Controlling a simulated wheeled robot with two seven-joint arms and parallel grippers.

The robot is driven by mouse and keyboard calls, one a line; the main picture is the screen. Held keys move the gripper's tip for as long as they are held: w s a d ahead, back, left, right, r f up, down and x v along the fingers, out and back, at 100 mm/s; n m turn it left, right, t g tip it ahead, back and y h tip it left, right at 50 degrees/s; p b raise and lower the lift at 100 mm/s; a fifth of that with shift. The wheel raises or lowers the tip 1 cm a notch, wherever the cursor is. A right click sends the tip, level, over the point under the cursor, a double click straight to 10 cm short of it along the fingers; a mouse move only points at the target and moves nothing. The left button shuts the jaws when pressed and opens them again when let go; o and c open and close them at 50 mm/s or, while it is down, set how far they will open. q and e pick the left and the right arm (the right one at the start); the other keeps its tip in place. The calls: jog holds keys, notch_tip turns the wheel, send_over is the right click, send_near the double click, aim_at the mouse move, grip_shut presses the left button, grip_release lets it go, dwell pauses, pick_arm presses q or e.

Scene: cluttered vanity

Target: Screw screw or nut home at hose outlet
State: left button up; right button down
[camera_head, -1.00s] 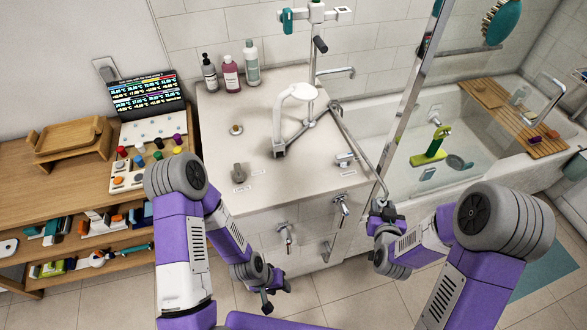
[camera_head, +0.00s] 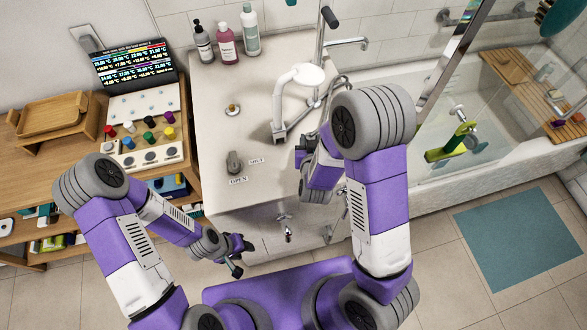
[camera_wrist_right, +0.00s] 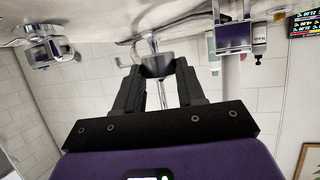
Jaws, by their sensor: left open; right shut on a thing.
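My right gripper (camera_wrist_right: 157,82) is shut on a grey tapered metal nut (camera_wrist_right: 157,66) in the right wrist view; whether the nut touches anything above it is unclear. In the head view my right arm covers most of this gripper and the nut. A metal hose (camera_head: 338,84) shows beside the tap on the counter, and its lower part is hidden behind my arm. A metal outlet (camera_head: 286,227) sticks out of the vanity front, left of my right forearm. My left gripper (camera_head: 237,262) is open and empty, low in front of the vanity.
The counter (camera_head: 212,130) bears a grey knob (camera_head: 235,162) with OPEN and SHUT labels, a white arched fixture (camera_head: 283,90) and several bottles (camera_head: 226,42). A wooden shelf (camera_head: 60,150) stands left, a bathtub (camera_head: 480,165) right. Floor is free around the blue mat (camera_head: 525,235).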

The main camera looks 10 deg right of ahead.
jog(key=s+a+r+m+g+h, duration=0.3)
jog(key=s+a+r+m+h, duration=0.1)
jog(key=s+a+m+h, duration=0.2)
jog(key=shift+s+r+b, duration=0.25)
jog(key=shift+r+b, duration=0.1)
jog(key=b, duration=0.2)
send_over(296, 178)
notch_tip(296, 178, down, 5)
jog(key=shift+w+f, duration=0.1)
jog(key=shift+d+f+b, duration=0.1)
jog(key=shift+f+b, duration=0.5)
jog(key=shift+f, duration=1.6)
jog(key=shift+f, duration=0.2)
jog(key=c, duration=0.7)
grip_release()
